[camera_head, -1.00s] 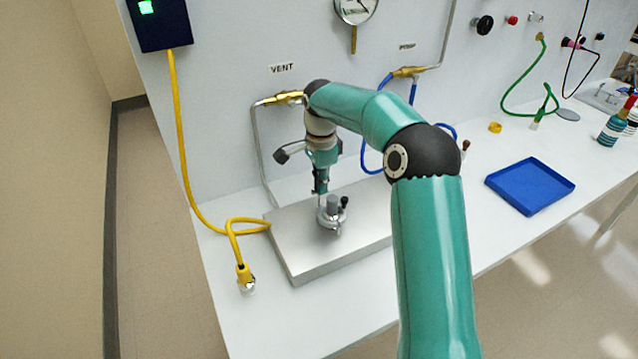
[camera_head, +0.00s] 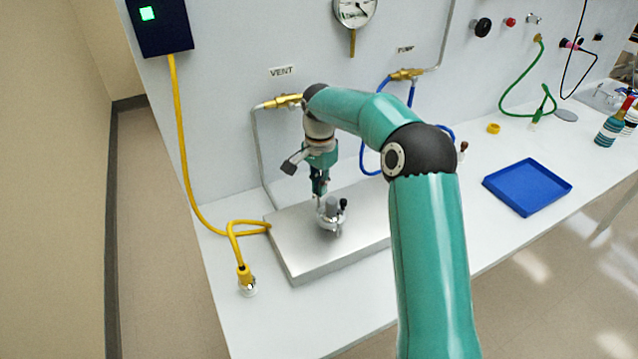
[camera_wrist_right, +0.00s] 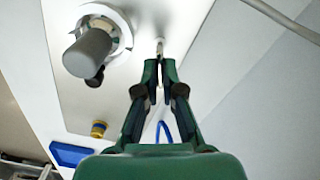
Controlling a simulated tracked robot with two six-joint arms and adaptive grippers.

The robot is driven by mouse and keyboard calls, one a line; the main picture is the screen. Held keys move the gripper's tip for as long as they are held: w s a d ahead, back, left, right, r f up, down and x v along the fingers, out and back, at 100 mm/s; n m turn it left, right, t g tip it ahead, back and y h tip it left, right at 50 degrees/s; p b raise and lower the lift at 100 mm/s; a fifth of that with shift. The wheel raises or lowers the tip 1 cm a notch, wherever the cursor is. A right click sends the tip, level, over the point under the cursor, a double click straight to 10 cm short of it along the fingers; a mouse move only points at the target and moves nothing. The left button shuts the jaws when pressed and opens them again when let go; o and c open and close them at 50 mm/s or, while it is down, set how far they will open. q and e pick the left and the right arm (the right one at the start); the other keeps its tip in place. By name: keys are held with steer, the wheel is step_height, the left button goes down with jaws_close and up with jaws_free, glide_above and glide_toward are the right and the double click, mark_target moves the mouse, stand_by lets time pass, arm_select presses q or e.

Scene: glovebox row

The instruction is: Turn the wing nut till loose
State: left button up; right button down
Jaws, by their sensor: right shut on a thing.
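My right gripper (camera_head: 319,196) reaches down from above to the metal plate, at the left side of a round fitting (camera_head: 331,216) with a grey cylinder and a dark knob. In the right wrist view my gripper (camera_wrist_right: 159,66) has its fingertips nearly together around a small pale metal piece (camera_wrist_right: 160,46), apparently the wing nut. Its wings cannot be made out because the fingers cover most of it. The fitting's grey cylinder (camera_wrist_right: 88,50) stands beside the fingers there, apart from them. My left gripper is not in view.
The metal plate (camera_head: 300,257) lies on the white bench. A yellow cable (camera_head: 180,145) ends in a plug at its left.

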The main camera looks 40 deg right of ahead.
steer(key=n, duration=0.3)
steer(key=n+p, duration=0.1)
steer(key=shift+w+r+n, duration=0.25)
steer(key=shift+n, duration=0.05)
steer(key=n+p, duration=0.1)
steer(key=n, duration=0.2)
steer(key=shift+n, duration=0.3)
steer(key=n, duration=0.4)
steer(key=shift+w+n+p, duration=0.1)
steer(key=shift+n+p, duration=0.2)
steer(key=shift+p, duration=0.05)
steer(key=n, duration=0.3)
steer(key=shift+a+n+p, duration=0.1)
steer(key=shift+n+p, duration=0.2)
steer(key=n+p, duration=0.1)
steer(key=n, duration=0.6)
steer(key=shift+a, duration=0.15)
steer(key=n, duration=0.3)
steer(key=shift+n, duration=0.4)
steer(key=shift+a+n+p, duration=0.1)
steer(key=shift+n+p, duration=0.25)
steer(key=shift+n, duration=1.85)
